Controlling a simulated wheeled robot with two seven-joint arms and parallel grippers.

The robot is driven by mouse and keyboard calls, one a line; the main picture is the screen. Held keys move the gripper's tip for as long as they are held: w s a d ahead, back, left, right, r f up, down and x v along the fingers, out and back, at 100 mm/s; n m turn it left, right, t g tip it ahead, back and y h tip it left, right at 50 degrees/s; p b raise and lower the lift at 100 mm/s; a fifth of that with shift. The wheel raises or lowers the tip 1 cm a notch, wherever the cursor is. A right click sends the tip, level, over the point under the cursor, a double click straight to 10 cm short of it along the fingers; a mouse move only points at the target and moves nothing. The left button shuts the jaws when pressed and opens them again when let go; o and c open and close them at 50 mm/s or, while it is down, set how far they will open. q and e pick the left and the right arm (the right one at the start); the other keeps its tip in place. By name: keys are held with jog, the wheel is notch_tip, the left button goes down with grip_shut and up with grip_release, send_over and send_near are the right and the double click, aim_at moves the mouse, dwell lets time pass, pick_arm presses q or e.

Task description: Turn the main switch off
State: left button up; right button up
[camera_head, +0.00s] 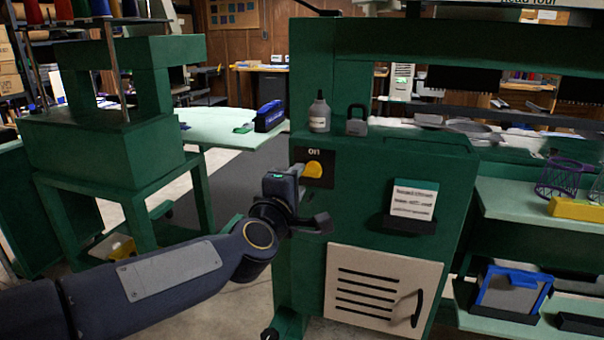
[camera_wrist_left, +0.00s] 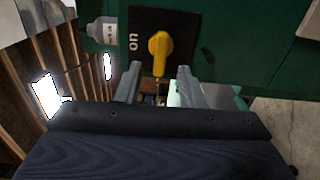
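The main switch is a yellow knob (camera_head: 313,169) on a black plate under the word "on", on the front of a green machine cabinet (camera_head: 420,165). In the head view its handle lies roughly sideways. My left gripper (camera_head: 299,180) is just left of the knob and partly covers the plate. In the left wrist view the yellow knob (camera_wrist_left: 159,50) stands beyond and between the two grey fingertips of the left gripper (camera_wrist_left: 158,80). The fingers are apart and empty, and no contact with the knob shows. My right gripper is not in view.
A bottle (camera_head: 319,112) and a padlock (camera_head: 357,120) stand on the cabinet's ledge above the switch. A card holder (camera_head: 412,203) and a vented panel (camera_head: 382,290) are on its front. Green shelves (camera_head: 530,208) stand at right. A light table (camera_head: 225,127) is behind at left.

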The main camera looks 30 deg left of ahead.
pick_arm(q)
jog(key=v, duration=0.4)
jog(key=shift+p, duration=0.35)
jog(key=s+d+f+m+g+h, duration=0.4)
jog(key=s+d+f+m+h, duration=0.4)
jog(key=m, duration=0.4)
jog(key=s+d+f+m+g, duration=0.3)
jog(key=s+f+m+g, duration=0.4)
jog(key=s+f, duration=0.55)
notch_tip(320, 180, up, 23)
jog(key=p, duration=2.3)
jog(key=shift+a+f+g, duration=0.15)
jog(key=shift+a+g, duration=0.05)
jog(key=shift+g, duration=0.2)
